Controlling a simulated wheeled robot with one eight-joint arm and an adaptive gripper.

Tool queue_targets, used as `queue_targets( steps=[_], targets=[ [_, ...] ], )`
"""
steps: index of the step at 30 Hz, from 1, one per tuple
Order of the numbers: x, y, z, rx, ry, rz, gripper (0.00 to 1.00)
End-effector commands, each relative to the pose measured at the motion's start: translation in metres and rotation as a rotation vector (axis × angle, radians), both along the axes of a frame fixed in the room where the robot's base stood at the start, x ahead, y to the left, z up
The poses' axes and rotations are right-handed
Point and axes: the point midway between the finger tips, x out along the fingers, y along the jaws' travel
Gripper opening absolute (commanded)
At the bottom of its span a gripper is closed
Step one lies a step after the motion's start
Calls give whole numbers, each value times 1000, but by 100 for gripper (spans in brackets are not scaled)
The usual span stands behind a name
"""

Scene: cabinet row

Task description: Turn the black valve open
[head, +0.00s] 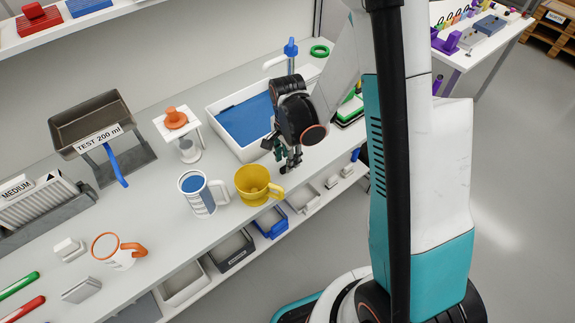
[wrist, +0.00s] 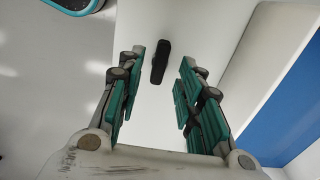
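The black valve (wrist: 159,62) shows in the wrist view as a small dark elongated handle on a pale surface. It lies between my fingers in the picture, with clear space on both sides. My gripper (wrist: 162,77) is open, with its green-padded fingers apart and nothing between the pads. The depth between fingertips and valve is hard to judge. In the head view my gripper (head: 287,163) hangs low at the counter's front edge, in front of the sink and right of the yellow mug. I cannot make out the valve there; my gripper may hide it.
The white sink (head: 216,116) with blue inside and a blue-topped tap (head: 290,48) is behind my gripper. The yellow mug (head: 252,190) stands close on the left, beside a white-blue mug (head: 205,198). Bins (head: 270,222) sit below the counter. Open floor lies to the right.

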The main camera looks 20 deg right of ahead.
Motion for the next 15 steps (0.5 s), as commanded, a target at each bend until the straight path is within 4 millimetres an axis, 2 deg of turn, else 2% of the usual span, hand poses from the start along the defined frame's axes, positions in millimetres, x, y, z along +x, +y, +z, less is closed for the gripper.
queue_targets(
  steps=[1,6,15],
  targets=[
    [0,0,-9,0,0,0,33],
    [0,0,-23,0,0,0,33],
    [0,0,-25,0,0,0,33]
  ],
)
